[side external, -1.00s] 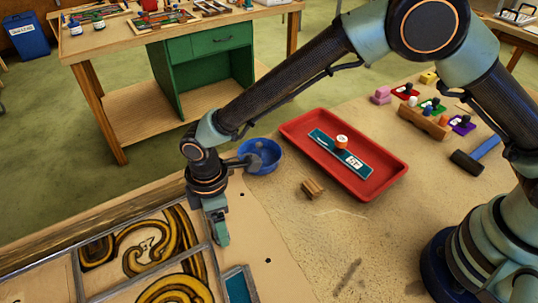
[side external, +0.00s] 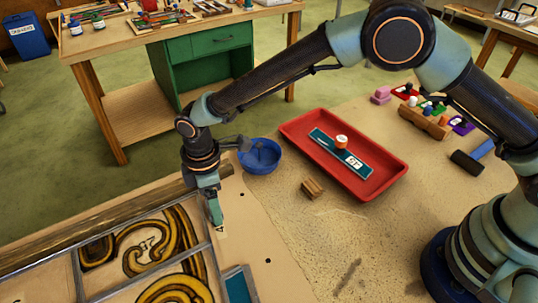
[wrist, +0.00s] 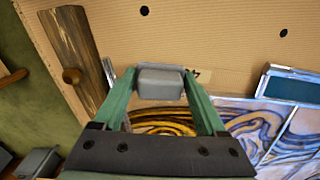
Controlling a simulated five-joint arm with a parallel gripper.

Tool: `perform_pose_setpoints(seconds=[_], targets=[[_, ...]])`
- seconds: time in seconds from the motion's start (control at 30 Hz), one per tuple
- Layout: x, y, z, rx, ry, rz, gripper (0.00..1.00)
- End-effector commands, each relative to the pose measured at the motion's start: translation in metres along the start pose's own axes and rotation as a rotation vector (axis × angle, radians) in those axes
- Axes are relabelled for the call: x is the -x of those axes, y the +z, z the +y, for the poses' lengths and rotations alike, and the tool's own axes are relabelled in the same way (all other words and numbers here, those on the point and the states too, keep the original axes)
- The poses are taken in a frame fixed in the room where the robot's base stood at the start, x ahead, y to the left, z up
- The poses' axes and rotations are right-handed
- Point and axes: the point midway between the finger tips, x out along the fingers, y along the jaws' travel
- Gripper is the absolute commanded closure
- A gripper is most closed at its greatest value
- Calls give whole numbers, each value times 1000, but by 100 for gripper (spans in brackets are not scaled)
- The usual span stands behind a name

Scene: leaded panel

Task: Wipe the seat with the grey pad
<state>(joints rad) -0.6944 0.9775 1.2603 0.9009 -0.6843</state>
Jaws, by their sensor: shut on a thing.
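My gripper (side external: 216,219) is at the edge of the leaded panel (side external: 190,262), low over the tan board. In the wrist view its two green fingers are closed on the sides of the grey pad (wrist: 160,83), a small block. I cannot tell whether the pad touches the board. The panel shows yellow-and-black swirled glass with grey lead strips. In the wrist view it lies below and right of the pad, with a teal piece (wrist: 292,87) at right. I cannot make out which spot is the seat; the pad and fingers hide part of the board.
A wooden strip (side external: 100,226) edges the panel. A blue bowl (side external: 260,158) stands close behind my gripper. A red tray (side external: 377,190) holds a teal strip and an orange-and-white piece. A small wooden block (side external: 313,188) lies before the tray. The board right of the panel is mostly clear.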

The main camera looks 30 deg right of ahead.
Motion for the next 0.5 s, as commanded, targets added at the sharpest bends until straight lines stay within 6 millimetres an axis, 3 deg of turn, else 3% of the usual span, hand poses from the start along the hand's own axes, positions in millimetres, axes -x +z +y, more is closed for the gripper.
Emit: perform_pose_setpoints(seconds=[0.27, 0.5], targets=[[0, 0, 10, 1, 0, 0, 70], [0, -1, -1, 1, 1, 1, 70]])
